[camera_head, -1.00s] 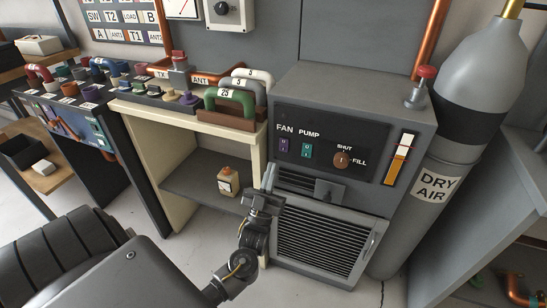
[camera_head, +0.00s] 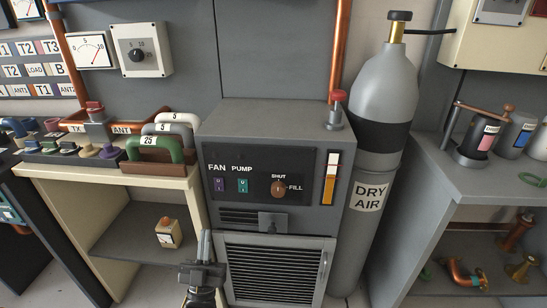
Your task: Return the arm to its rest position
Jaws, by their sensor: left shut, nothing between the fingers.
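My left gripper (camera_head: 204,258) shows at the bottom of the head view, left of centre. It is shut and empty, with its fingers pointing up. It appears in front of the left edge of the grey cooling cabinet (camera_head: 250,134); I cannot tell whether it touches it. Most of my left arm is out of the picture below. My right gripper is not in view.
A grey bench (camera_head: 450,180) stands at right.

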